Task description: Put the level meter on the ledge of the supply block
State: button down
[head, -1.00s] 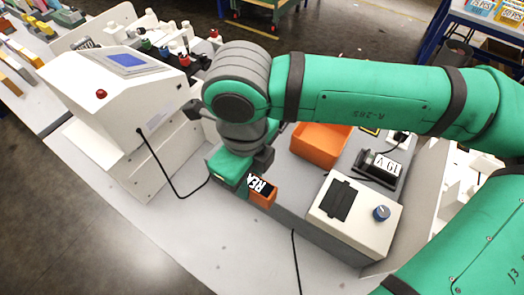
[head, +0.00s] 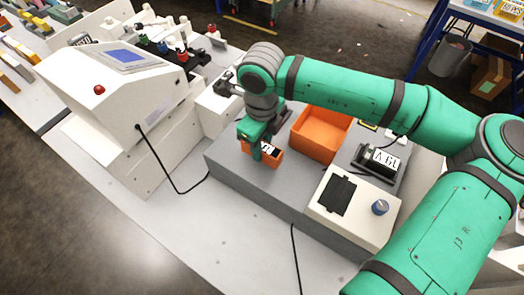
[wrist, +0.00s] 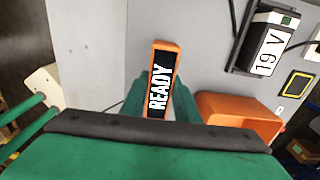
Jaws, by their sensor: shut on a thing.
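An orange, box-shaped meter with a black face reading "READY" (wrist: 160,82) is in my gripper; I take it for the level meter. In the head view the meter (head: 271,159) shows below my gripper (head: 262,148), over the left part of the long grey block (head: 232,166), which seems to be the supply block. My gripper is shut on the meter, and its green fingers also show in the wrist view (wrist: 158,105). The meter's lower end is hidden by the fingers in the wrist view. I cannot tell whether it touches the block.
An orange open bin (head: 318,132) stands behind and right of the meter. A black unit reading "19 V" (wrist: 264,45) and a cream box with a blue knob (head: 352,207) are farther right. A white console (head: 110,85) stands left, its black cable (head: 160,165) running along the table.

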jog(key=shift+w+f, duration=0.1)
jog(key=shift+f, duration=1.6)
jog(key=shift+f, duration=0.1)
jog(key=c, duration=1.4)
grip_release()
jog(key=shift+o, duration=0.2)
notch_tip(320, 180, up, 12)
jog(key=shift+r, duration=0.1)
